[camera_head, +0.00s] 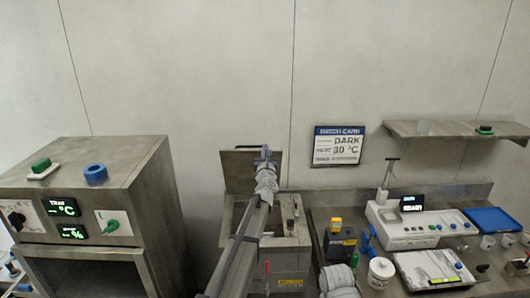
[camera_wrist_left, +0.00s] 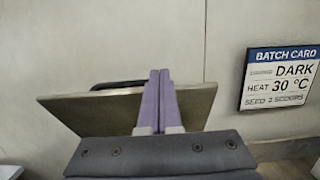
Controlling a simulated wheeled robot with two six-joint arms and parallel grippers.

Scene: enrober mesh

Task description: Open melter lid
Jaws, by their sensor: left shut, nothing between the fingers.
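The melter (camera_head: 293,262) is a grey metal box at the centre of the head view. Its lid (camera_head: 238,175) stands raised, roughly upright, at the back of the melter, leaving the top opening uncovered. In the left wrist view the lid (camera_wrist_left: 195,105) is a flat metal plate with a dark handle (camera_wrist_left: 118,85) behind it. My left gripper (camera_head: 265,150) is in front of the lid near its upper edge. Its purple fingers (camera_wrist_left: 158,76) are pressed together and empty; I cannot tell whether they touch the lid. My arm hides part of the melter. My right gripper is not in view.
A metal cabinet (camera_head: 165,195) with displays stands at left. A batch card (camera_head: 338,146) hangs on the wall, below and left of a shelf (camera_head: 450,131). The right bench holds a white machine (camera_head: 400,234), a tub (camera_head: 381,273) and a blue tray (camera_head: 492,220).

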